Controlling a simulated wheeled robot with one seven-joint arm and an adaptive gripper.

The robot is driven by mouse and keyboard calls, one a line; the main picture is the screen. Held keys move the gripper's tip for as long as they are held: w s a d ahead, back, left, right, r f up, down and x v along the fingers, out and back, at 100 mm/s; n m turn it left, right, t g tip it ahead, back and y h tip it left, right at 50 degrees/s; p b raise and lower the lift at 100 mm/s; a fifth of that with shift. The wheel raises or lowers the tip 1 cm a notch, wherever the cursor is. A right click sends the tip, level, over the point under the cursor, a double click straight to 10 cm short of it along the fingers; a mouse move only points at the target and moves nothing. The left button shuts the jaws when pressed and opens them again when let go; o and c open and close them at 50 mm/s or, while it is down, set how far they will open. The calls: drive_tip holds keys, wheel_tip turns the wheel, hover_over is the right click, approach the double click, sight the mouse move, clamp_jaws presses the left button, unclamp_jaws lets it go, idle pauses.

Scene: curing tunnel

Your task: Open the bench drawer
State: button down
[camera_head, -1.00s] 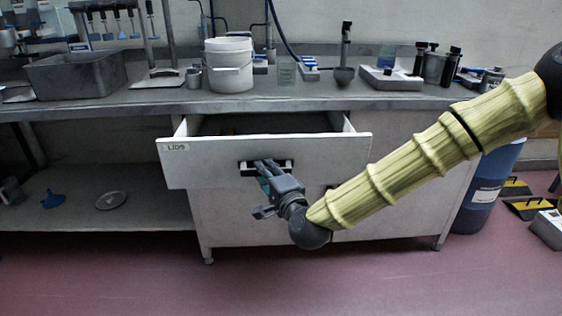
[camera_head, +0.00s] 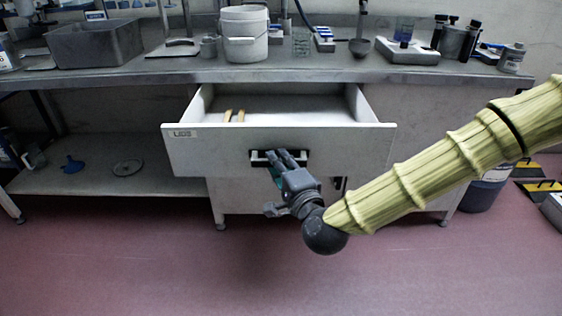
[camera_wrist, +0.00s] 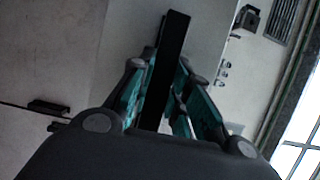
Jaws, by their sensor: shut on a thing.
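The bench drawer (camera_head: 215,150) is a pale, labelled drawer under the worktop, and it stands well open. The dark handle (camera_head: 299,160) is at the middle of the drawer front. My gripper (camera_head: 280,158) is shut on the handle. In the wrist view the dark handle bar (camera_wrist: 172,62) runs between the two teal-padded fingers (camera_wrist: 160,95). The gripper covers part of the handle.
The worktop (camera_head: 320,72) holds a white bucket (camera_head: 243,35), a grey tub (camera_head: 95,44) and several bottles and tools. A low shelf (camera_head: 110,180) is at left. The floor in front is clear.

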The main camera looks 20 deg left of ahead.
drive_tip(key=c, duration=1.3)
unclamp_jaws()
drive_tip(key=v, duration=0.7)
drive_tip(key=shift+s+d, duration=0.15)
drive_tip(key=shift+s, duration=0.05)
